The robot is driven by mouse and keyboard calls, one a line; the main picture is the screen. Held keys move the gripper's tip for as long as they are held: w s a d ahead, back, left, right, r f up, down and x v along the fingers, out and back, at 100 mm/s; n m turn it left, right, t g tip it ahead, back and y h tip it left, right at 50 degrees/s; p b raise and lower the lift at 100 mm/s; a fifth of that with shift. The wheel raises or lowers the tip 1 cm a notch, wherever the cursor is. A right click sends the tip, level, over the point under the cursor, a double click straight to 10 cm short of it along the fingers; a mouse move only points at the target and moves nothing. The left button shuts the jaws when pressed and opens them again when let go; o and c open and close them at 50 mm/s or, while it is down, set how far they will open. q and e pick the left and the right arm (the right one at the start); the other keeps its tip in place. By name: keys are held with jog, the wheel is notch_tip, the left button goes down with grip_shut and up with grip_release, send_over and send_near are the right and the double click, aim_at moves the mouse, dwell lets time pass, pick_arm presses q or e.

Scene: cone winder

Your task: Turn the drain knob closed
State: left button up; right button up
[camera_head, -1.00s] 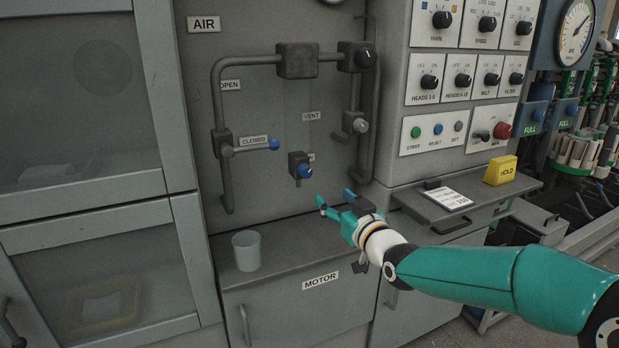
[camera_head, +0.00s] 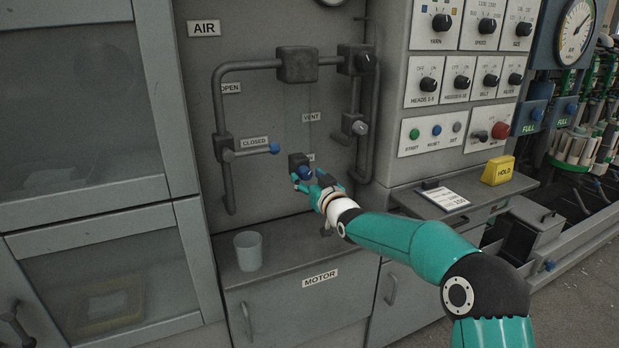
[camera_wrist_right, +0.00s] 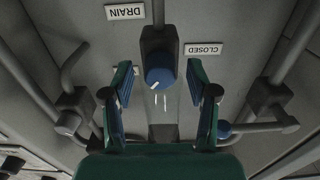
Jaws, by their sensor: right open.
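The drain knob (camera_head: 305,173) is a blue round knob on a dark block on the grey panel. In the right wrist view, the knob (camera_wrist_right: 159,78) shows a short white mark on its face, beside an upside-down DRAIN label (camera_wrist_right: 126,12) and a CLOSED label (camera_wrist_right: 203,49). My right gripper (camera_head: 308,180) is at the knob, with its fingers spread. In the right wrist view, one finger of the gripper (camera_wrist_right: 159,72) is on each side of the knob, with visible gaps. Whether the tips reach past its face is unclear. My left gripper is out of view.
A pale cup (camera_head: 248,251) stands on the ledge below. A blue-tipped valve lever (camera_head: 274,148) sticks out left of the knob. Dark pipes (camera_head: 222,100) frame the area, with a grey-knobbed valve (camera_head: 359,127) to the right. The ledge's middle is clear.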

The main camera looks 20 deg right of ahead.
grip_shut()
dwell(0.3)
